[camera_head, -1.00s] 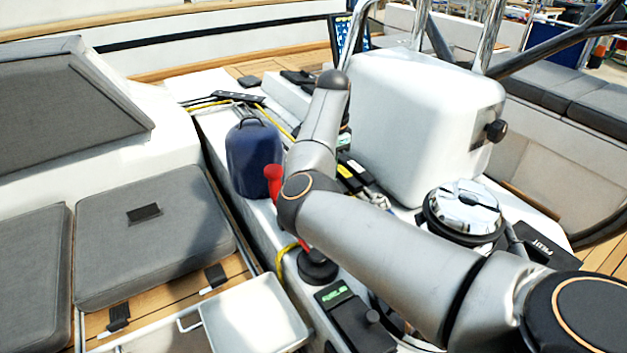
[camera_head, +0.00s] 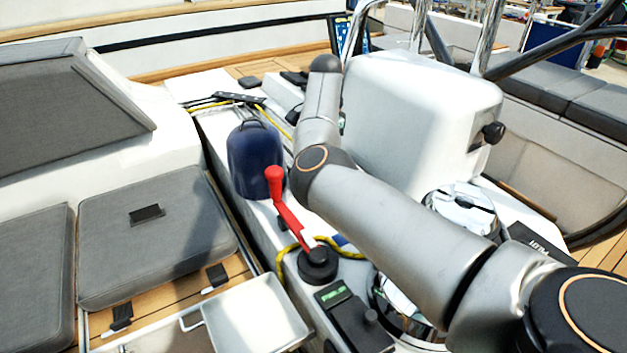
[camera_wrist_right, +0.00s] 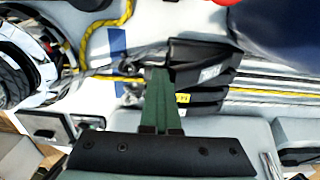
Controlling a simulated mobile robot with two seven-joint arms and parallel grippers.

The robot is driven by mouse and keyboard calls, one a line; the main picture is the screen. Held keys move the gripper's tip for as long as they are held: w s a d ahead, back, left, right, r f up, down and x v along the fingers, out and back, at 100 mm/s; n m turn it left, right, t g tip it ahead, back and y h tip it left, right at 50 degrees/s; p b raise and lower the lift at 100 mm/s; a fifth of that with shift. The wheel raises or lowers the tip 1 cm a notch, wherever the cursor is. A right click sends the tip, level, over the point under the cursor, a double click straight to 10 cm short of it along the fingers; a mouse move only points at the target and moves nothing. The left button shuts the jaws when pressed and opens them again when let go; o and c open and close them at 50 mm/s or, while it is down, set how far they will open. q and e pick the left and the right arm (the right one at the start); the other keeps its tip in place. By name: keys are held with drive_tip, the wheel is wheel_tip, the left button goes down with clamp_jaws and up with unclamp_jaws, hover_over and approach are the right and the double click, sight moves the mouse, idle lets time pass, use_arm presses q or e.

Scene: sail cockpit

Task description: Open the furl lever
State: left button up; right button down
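Several black clutch levers (camera_wrist_right: 205,75) lie side by side in the right wrist view, with lines running out to the right. One carries a yellow label (camera_wrist_right: 183,98); I cannot read which is the furl lever. My right gripper (camera_wrist_right: 157,72) shows its green fingers together, tips at the left end of these levers; contact cannot be told. In the head view my right arm hides the levers and its own gripper. A red-handled lever (camera_head: 275,178) stands tilted on a round black base, left of my arm, beside a black box with green lettering (camera_head: 335,293). My left gripper is out of view.
A blue bag (camera_head: 254,158) stands behind the red lever. A white tray (camera_head: 255,315) and grey cushions (camera_head: 155,235) are at left.

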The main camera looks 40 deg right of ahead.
drive_tip(key=shift+w+a+f, duration=0.35)
drive_tip(key=shift+w+f, duration=0.1)
drive_tip(key=shift+f, duration=0.05)
drive_tip(key=shift+w+r, duration=0.35)
drive_tip(key=shift+r, duration=0.05)
drive_tip(key=shift+w+d+f, duration=0.1)
drive_tip(key=shift+w+f, duration=0.05)
drive_tip(key=shift+w, duration=0.5)
drive_tip(key=shift+p, duration=0.3)
drive_tip(key=shift+d, duration=0.15)
drive_tip(key=shift+d+r+p, duration=0.15)
drive_tip(key=shift+r+p, duration=0.15)
drive_tip(key=shift+r, duration=0.2)
drive_tip(key=shift+w+d+r+p, duration=0.3)
drive_tip(key=shift+d+r+p, duration=0.15)
drive_tip(key=shift+d+r, duration=0.1)
drive_tip(key=shift+a, duration=0.1)
drive_tip(key=shift+s, duration=0.1)
